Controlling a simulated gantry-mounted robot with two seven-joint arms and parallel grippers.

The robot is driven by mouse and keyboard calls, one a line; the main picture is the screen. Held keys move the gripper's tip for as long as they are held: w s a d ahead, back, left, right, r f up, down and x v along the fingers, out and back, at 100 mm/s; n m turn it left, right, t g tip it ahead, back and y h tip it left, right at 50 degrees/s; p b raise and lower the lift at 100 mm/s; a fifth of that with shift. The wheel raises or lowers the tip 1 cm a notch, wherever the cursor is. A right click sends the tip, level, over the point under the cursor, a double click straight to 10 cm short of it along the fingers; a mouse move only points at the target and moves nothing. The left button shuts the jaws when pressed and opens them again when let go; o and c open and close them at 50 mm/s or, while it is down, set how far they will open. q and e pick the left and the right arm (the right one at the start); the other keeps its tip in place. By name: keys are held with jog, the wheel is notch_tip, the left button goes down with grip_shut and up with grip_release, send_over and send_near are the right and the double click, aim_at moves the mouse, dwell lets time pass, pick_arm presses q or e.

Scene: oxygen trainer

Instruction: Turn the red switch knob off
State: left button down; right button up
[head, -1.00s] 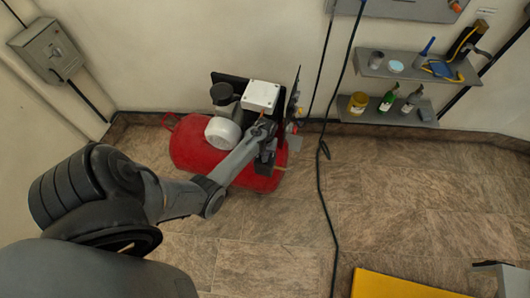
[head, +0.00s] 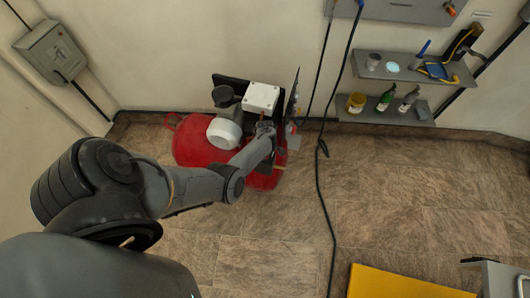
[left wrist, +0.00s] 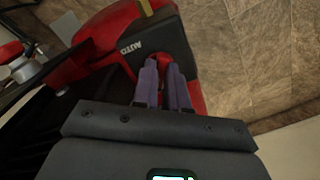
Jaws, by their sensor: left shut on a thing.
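The red switch knob (left wrist: 164,63) shows in the left wrist view on a black switch box (left wrist: 173,38) marked AUTO. My left gripper (left wrist: 162,68) has its two purple fingers around the knob and is shut on it. The fingers hide part of the knob, so I cannot read its exact turn. In the head view my left gripper (head: 266,133) reaches the right end of the red compressor tank (head: 195,150). The knob is hidden there behind my arm. My right gripper is not in view.
A white motor (head: 223,133) and a white box (head: 261,97) sit on the compressor. A dark cable (head: 321,190) hangs down across the floor. Wall shelves (head: 415,70) hold bottles and tools. A yellow panel (head: 400,284) lies lower right.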

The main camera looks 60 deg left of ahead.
pick_arm(q)
jog(key=n, duration=0.3)
jog(key=shift+n, duration=0.3)
jog(key=shift+n+b, duration=0.35)
jog(key=shift+n, duration=1.15)
jog(key=c, duration=1.2)
grip_release()
jog(key=shift+o, duration=0.2)
notch_tip(320, 180, up, 11)
jog(key=p, duration=0.5)
